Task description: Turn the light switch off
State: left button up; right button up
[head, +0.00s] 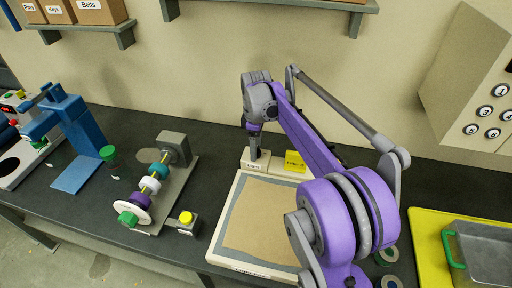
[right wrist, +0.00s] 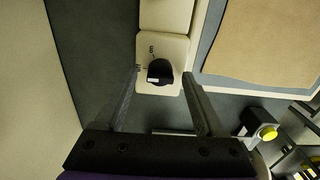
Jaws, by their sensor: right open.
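The light switch is a black rotary knob (right wrist: 160,71) on a cream plate (right wrist: 176,45), with "on" printed above it and a second mark, likely "off", to its left. A small white mark shows on the knob's lower left side; its exact setting is hard to tell. In the head view the switch base (head: 250,166) carries a label that seems to read "Light". My right gripper (head: 255,155) is over this base, pointing down and open. In the right wrist view its fingers (right wrist: 162,76) stand on either side of the knob, with gaps. My left gripper is not in view.
A framed brown board (head: 262,222) lies in front of the switch, and a yellow block (head: 295,161) sits right of it. The screw expeller (head: 150,187) with coloured discs stands left. A grey tray (head: 490,250) is at right. The wall (head: 200,70) rises close behind.

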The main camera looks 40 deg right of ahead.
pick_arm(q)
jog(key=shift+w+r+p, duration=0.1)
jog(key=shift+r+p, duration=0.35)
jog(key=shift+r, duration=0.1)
pick_arm(e)
notch_tip(320, 180, up, 10)
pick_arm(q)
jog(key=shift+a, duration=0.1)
pick_arm(e)
jog(key=shift+s, duration=0.1)
